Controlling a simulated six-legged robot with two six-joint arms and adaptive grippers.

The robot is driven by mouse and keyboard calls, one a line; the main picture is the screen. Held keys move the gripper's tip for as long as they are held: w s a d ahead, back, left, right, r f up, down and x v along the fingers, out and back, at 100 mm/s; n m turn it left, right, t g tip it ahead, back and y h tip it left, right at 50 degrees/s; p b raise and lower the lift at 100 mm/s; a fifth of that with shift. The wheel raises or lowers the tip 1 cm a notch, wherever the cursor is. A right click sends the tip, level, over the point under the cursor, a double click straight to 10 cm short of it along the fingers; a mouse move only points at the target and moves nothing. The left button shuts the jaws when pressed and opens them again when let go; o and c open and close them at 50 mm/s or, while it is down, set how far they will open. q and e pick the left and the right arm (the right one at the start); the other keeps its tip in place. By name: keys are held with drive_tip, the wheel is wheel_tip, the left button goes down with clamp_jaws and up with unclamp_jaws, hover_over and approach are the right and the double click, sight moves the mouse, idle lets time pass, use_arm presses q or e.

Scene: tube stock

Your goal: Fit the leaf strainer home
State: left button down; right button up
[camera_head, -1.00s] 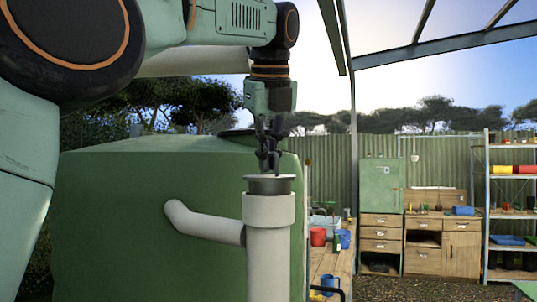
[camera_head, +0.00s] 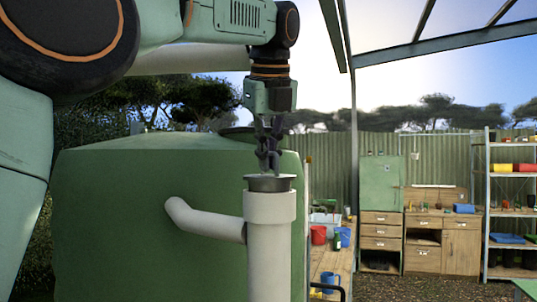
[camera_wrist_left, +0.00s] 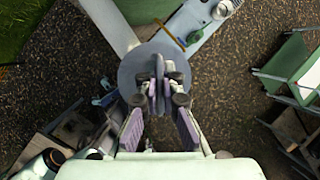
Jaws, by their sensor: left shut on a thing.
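The leaf strainer (camera_head: 262,184) is a dark grey, round, shallow cup at the mouth of an upright white pipe (camera_head: 269,240). Its rim shows above the pipe's wider collar (camera_head: 269,207); how deep it sits inside is hidden. My left gripper (camera_head: 268,160) points straight down over it, shut on the strainer's upper part. In the left wrist view the strainer is a grey disc (camera_wrist_left: 132,75) beneath the closed fingers (camera_wrist_left: 160,88). The fingers hide its middle. My right gripper is in neither view.
A large green tank (camera_head: 130,215) stands left behind the pipe, with a white side branch (camera_head: 205,222) between them. A wooden bench (camera_head: 330,265) with red and blue cups is behind right. Cabinets (camera_head: 445,245) and shelving (camera_head: 512,215) stand farther back.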

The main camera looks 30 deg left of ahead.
use_arm(q)
drive_tip(key=shift+f+b, duration=0.65)
drive_tip(key=shift+f, duration=0.35)
drive_tip(key=shift+p, duration=0.8)
idle(1.7)
idle(0.3)
drive_tip(key=c, duration=1.4)
unclamp_jaws()
drive_tip(key=shift+s, duration=0.1)
drive_tip(key=shift+c, duration=0.2)
drive_tip(key=shift+r, duration=0.1)
drive_tip(key=v, duration=1.2)
